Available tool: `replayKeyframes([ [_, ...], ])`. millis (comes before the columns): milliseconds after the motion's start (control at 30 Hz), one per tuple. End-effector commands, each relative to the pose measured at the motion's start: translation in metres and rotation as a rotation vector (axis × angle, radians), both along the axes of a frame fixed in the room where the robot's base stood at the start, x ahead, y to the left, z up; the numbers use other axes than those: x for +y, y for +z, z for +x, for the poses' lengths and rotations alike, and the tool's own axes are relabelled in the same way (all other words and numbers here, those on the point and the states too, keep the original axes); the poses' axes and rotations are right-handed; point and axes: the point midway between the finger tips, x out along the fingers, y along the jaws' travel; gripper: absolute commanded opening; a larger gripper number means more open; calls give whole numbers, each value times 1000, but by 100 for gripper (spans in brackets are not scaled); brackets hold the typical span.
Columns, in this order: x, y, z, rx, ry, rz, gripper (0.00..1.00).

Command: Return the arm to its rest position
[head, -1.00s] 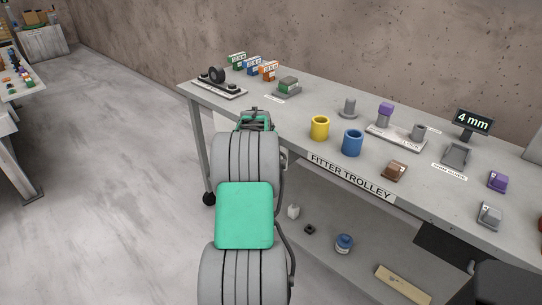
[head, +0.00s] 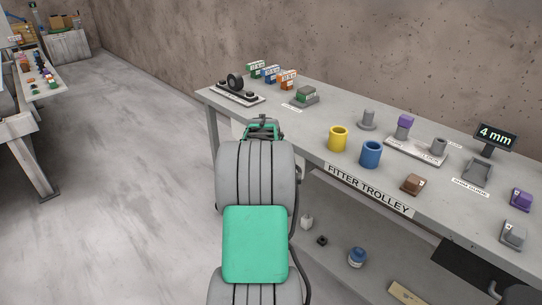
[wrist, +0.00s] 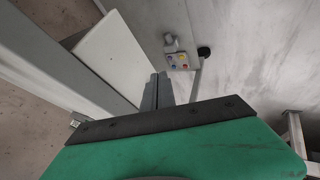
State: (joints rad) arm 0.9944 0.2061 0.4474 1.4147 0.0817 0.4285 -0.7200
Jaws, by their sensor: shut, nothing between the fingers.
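My arm stretches forward from the bottom of the head view, grey with a green pad, beside the left front of the trolley (head: 318,150). My gripper (head: 262,122) is at its far end, small and partly hidden behind my own arm links. In the wrist view my gripper's grey fingers (wrist: 157,90) are together, with nothing between them. They stick out past the green housing, close to a pale panel (wrist: 108,58) in the picture. Whether they touch it I cannot tell.
On the trolley top stand a yellow cup (head: 338,139), a blue cup (head: 371,154), a brown block (head: 413,184) and a "4 mm" display (head: 495,136). A blue-lidded jar (head: 357,257) is on the lower shelf. Open floor (head: 130,150) lies left, with another bench (head: 30,110) beyond.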

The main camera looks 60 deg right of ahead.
Motion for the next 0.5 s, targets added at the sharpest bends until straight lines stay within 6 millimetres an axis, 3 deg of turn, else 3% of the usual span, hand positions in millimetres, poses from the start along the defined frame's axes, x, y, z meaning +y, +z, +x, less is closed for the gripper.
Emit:
replayKeyframes([
  [33,8,16,-4,-3,0,-4,0],
  [200,30,45,-15,0,0,1,0],
  [500,46,62,-16,-1,6,8,0],
])
